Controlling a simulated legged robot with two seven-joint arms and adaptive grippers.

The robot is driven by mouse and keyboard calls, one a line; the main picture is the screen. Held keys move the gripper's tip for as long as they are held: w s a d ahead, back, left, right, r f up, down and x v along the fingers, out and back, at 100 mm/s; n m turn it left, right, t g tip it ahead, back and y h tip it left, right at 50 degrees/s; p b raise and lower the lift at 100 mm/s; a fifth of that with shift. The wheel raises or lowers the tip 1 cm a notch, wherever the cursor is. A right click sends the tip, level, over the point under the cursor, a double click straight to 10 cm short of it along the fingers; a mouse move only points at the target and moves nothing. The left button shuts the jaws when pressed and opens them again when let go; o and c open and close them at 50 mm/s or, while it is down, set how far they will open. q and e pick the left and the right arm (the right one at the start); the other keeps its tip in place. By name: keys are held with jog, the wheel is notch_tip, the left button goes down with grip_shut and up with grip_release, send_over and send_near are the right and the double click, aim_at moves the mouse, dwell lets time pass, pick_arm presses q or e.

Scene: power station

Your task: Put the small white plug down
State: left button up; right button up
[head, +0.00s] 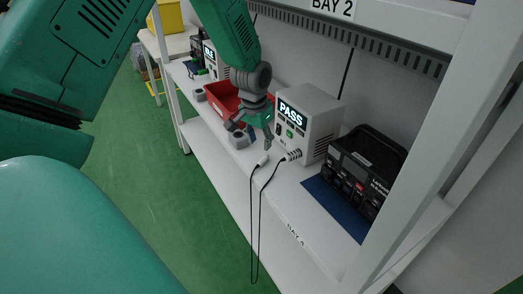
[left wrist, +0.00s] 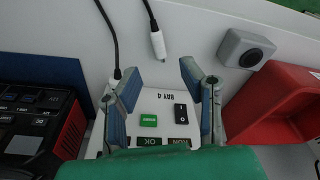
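The small white plug (head: 263,160) lies on the white shelf near its front edge, with a black cable running from it. It also shows in the left wrist view (left wrist: 158,45), beyond my fingertips and apart from them. My left gripper (head: 251,136) is above the shelf, just behind the plug, in front of the grey tester box (head: 315,108) whose screen reads PASS. In the left wrist view my left gripper (left wrist: 160,72) is open with nothing between its fingers. My right gripper is not in view.
A grey block with a round socket (head: 237,140) stands left of the plug, near a red bin (head: 220,99). A black instrument (head: 364,168) sits on a blue mat (head: 333,205) to the right. The cable loop (head: 254,255) hangs over the shelf's front edge. A white post rises at right.

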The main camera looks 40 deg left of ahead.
pick_arm(q)
jog(key=r, duration=0.4)
jog(key=shift+s+r+p, duration=0.3)
jog(key=shift+s, duration=0.05)
